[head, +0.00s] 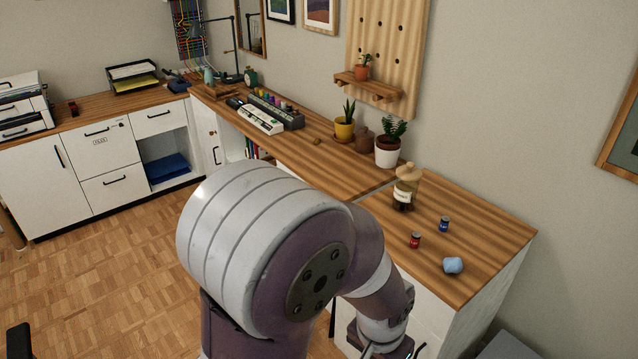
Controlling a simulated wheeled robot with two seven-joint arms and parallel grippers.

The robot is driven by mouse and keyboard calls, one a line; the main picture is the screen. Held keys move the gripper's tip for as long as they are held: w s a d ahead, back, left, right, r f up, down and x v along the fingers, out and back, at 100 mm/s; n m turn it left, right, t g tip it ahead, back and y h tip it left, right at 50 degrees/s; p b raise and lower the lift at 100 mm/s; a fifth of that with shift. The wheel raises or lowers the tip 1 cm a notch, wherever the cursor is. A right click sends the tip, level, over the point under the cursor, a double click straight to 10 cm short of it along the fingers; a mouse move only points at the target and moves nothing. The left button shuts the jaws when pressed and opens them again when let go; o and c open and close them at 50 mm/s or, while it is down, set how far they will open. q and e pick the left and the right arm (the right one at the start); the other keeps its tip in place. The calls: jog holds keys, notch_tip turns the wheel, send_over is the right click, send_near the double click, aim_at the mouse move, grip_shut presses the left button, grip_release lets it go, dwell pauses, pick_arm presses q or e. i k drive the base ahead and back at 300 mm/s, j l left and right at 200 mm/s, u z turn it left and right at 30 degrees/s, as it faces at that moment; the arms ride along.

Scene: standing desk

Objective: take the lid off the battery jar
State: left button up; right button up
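The battery jar (402,200) stands upright on the right-hand wooden desk section, close to the wall. It has a pale label and dark contents that I cannot make out. Its tan lid (407,172), with a round knob, sits on top. My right gripper is not in view.
The desk's right end is clear.

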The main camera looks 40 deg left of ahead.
aim_at(409, 173)
jog(key=u, duration=0.85)
